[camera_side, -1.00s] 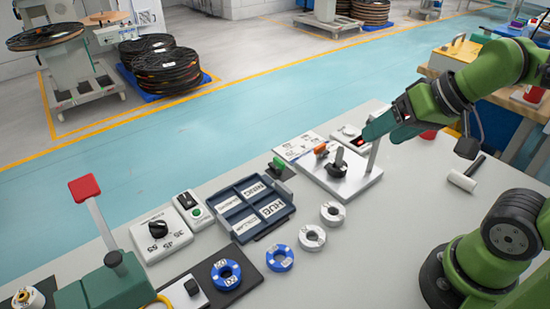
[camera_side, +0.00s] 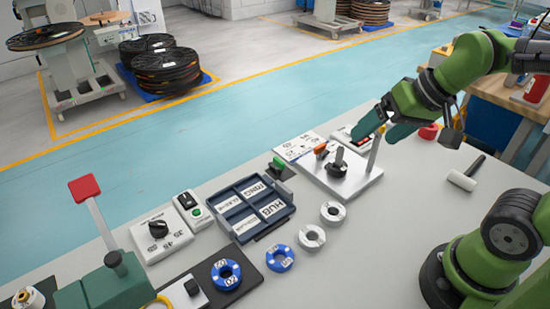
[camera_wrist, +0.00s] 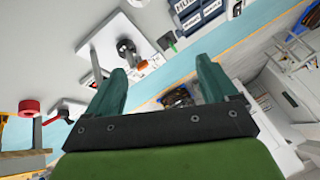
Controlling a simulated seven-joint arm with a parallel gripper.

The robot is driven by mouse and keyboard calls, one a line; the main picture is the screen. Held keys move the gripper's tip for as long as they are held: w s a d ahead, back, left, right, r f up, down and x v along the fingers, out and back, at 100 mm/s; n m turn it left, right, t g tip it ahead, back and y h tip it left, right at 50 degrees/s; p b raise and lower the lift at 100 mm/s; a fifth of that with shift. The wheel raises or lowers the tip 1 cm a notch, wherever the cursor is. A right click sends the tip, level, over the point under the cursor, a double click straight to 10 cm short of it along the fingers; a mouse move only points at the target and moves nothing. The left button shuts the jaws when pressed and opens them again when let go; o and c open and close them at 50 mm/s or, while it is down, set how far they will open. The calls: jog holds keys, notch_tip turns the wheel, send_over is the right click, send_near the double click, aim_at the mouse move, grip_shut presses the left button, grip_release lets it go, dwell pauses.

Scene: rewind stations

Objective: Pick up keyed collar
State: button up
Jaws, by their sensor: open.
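Several rings lie in a row on the grey table in the side view: a grey-white ring (camera_side: 333,212), another grey-white ring (camera_side: 312,237), a small blue ring (camera_side: 280,258) and a larger blue ring (camera_side: 226,275) on a dark mat. I cannot tell for sure which is the keyed collar. My gripper (camera_side: 385,128) is open and empty, fingers angled down, above the far right of the table near the post of a white plate. It is well away from the rings.
The white plate (camera_side: 352,188) carries a black knob and a thin post close to my gripper. A dark blue labelled tray (camera_side: 238,228) stands left of the rings. A white-headed mallet (camera_side: 463,180) lies at the right. The table in front of the rings is clear.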

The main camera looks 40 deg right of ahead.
jog(key=w+d+f+n+g+h, duration=0.3)
jog(key=w+d+g, duration=0.35)
jog(key=w, duration=0.65)
jog(key=n+y, duration=0.1)
send_over(337, 159)
jog(key=d, duration=0.1)
notch_tip(337, 159, down, 11)
jog(key=shift+d+r, duration=0.15)
jog(key=shift+r, duration=0.05)
jog(key=shift+w+f, duration=0.15)
jog(key=shift+f, duration=1.5)
jog(key=shift+w+f, duration=0.1)
jog(key=shift+f, duration=1.5)
jog(key=c, duration=1.1)
jog(key=shift+c, duration=0.5)
jog(key=shift+r, duration=0.15)
